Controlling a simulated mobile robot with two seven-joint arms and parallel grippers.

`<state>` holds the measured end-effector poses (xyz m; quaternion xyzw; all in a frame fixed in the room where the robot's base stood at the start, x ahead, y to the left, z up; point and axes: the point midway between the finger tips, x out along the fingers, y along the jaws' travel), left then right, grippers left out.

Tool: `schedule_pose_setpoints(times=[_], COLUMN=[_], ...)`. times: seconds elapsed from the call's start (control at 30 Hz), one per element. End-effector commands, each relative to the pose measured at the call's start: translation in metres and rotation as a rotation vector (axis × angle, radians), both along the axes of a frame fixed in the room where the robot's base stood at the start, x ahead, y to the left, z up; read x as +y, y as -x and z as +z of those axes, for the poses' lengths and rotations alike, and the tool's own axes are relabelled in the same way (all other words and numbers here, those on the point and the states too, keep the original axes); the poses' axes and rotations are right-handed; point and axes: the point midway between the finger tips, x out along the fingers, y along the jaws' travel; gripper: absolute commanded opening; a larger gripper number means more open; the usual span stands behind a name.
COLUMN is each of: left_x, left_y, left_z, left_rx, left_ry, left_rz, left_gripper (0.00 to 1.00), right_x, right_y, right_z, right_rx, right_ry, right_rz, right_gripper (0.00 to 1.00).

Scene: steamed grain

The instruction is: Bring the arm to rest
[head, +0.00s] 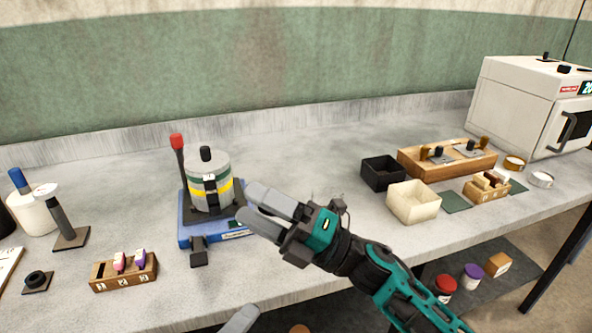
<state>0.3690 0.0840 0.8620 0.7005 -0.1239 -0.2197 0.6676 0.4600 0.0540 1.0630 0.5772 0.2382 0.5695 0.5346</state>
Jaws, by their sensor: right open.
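My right gripper (248,202) is in the middle of the head view, its arm coming in from the lower right. Its two grey fingers are apart and nothing shows between them. The fingertips overlap the right edge of the blue-based device (187,236) in the picture; I cannot tell whether they touch it. On that device stands a grey cylinder (208,165) with a yellow band and black knob, beside a red-tipped lever (177,142). A grey finger-like part, probably of my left gripper (240,320), shows at the bottom edge, mostly cut off.
A wooden rack (125,285) with small pieces and a dark post on a base (70,238) are at left. A black box (382,184), cream box (413,217), wooden tray (420,172) and white oven (515,110) are at right. The counter's back middle is clear.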

Motion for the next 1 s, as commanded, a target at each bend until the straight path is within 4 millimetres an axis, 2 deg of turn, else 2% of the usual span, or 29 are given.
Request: schedule_pose_setpoints(times=[0.03, 0.17, 0.2, 0.33, 0.47, 0.5, 0.63, 0.7, 0.8, 0.9, 1.0], left_x=[0.004, 0.015, 0.018, 0.033, 0.048, 0.054, 0.072, 0.08, 0.088, 0.093, 0.094], left_y=[0.003, 0.01, 0.013, 0.021, 0.03, 0.033, 0.043, 0.048, 0.052, 0.054, 0.054], left_z=[-0.008, -0.028, -0.034, -0.055, -0.074, -0.08, -0.097, -0.104, -0.109, -0.112, -0.113], left_rx=[-0.021, -0.076, -0.089, -0.125, -0.147, -0.15, -0.159, -0.16, -0.162, -0.16, -0.161], left_ry=[-0.1, -0.37, -0.454, -0.72, -0.963, -1.038, -1.263, -1.358, -1.45, -1.495, -1.507], left_rz=[-0.01, -0.046, -0.061, -0.111, -0.169, -0.191, -0.261, -0.295, -0.33, -0.347, -0.352], left_gripper=[1.0, 1.0, 1.0, 1.0, 1.0, 1.0, 1.0, 1.0, 1.0, 1.0, 1.0], right_x=[-0.013, -0.052, -0.066, -0.11, -0.151, -0.164, -0.199, -0.213, -0.225, -0.23, -0.232], right_y=[-0.004, -0.014, -0.015, -0.005, 0.022, 0.034, 0.082, 0.106, 0.131, 0.143, 0.146], right_z=[-0.014, -0.055, -0.071, -0.13, -0.191, -0.21, -0.265, -0.285, -0.304, -0.312, -0.314], right_rx=[0.142, 0.494, 0.602, 0.942, 1.25, 1.342, 1.614, 1.725, 1.829, 1.877, 1.89], right_ry=[-0.069, -0.238, -0.288, -0.444, -0.585, -0.627, -0.757, -0.812, -0.865, -0.893, -0.898], right_rz=[-0.057, -0.201, -0.248, -0.393, -0.533, -0.577, -0.72, -0.781, -0.842, -0.871, -0.879], right_gripper=[0.65, 0.65, 0.65, 0.65, 0.65, 0.65, 0.65, 0.65, 0.65, 0.65, 0.65])
